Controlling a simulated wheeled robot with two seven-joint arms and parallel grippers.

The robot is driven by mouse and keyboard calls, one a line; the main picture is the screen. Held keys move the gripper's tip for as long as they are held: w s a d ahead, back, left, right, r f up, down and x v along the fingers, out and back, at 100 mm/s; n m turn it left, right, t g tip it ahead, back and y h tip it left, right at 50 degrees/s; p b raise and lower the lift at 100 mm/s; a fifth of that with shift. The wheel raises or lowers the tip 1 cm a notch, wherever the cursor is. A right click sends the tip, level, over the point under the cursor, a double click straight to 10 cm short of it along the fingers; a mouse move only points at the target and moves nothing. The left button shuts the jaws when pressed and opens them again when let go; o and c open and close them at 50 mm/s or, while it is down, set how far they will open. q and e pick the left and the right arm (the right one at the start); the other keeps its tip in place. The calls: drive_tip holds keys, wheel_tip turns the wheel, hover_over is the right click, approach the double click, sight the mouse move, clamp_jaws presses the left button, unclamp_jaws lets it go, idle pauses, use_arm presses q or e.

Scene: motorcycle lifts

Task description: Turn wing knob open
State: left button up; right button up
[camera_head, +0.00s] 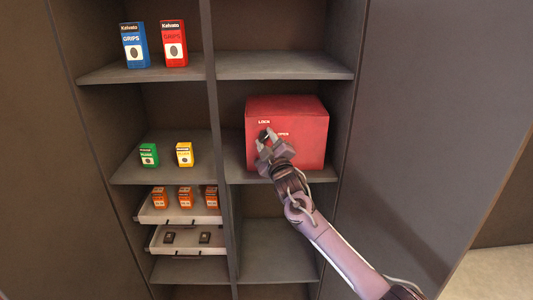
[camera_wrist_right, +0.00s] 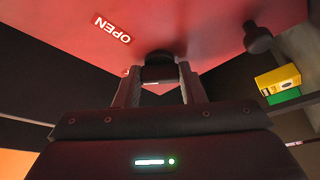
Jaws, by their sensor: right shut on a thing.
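A red box (camera_head: 305,115) with LOCK and OPEN labels stands on the middle right shelf. My right gripper (camera_head: 268,143) is at the box's front face, left of the OPEN label. In the right wrist view my right gripper (camera_wrist_right: 158,80) is shut on the dark wing knob (camera_wrist_right: 159,60), one finger on each side. The OPEN label (camera_wrist_right: 112,29) is to the upper left of the knob there. The fingers hide part of the knob, so its exact angle cannot be told. My left gripper is not in view.
A second dark round knob (camera_wrist_right: 258,38) sticks out nearby in the wrist view. Green (camera_head: 149,155) and yellow (camera_head: 184,154) boxes stand on the shelf to the left. Below them are drawers with orange boxes (camera_head: 186,197). The shelf below the red box looks empty.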

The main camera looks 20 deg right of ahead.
drive_tip(key=m+h+b, duration=0.1)
drive_tip(key=m+b, duration=0.1)
drive_tip(key=m+h+b, duration=0.1)
drive_tip(key=m+b, duration=0.1)
drive_tip(key=m, duration=0.1)
drive_tip(key=f+m+t+h+b, duration=0.1)
drive_tip(key=m, duration=0.1)
drive_tip(key=shift+a+m+h+b, duration=0.2)
drive_tip(key=shift+m+h+b, duration=0.1)
drive_tip(key=shift+b, duration=0.1)
drive_tip(key=m+h+b, duration=0.1)
drive_tip(key=m+b, duration=0.1)
drive_tip(key=m, duration=0.1)
drive_tip(key=shift+r+h, duration=0.15)
drive_tip(key=shift+h, duration=0.25)
drive_tip(key=shift+r+m+h+b, duration=0.1)
drive_tip(key=shift+m+h+b, duration=0.6)
drive_tip(key=shift+m, duration=0.9)
drive_tip(key=shift+w+r+m, duration=0.1)
drive_tip(key=shift+m, duration=0.2)
drive_tip(key=o, duration=1)
drive_tip(key=b+v, duration=0.1)
drive_tip(key=v, duration=0.7)
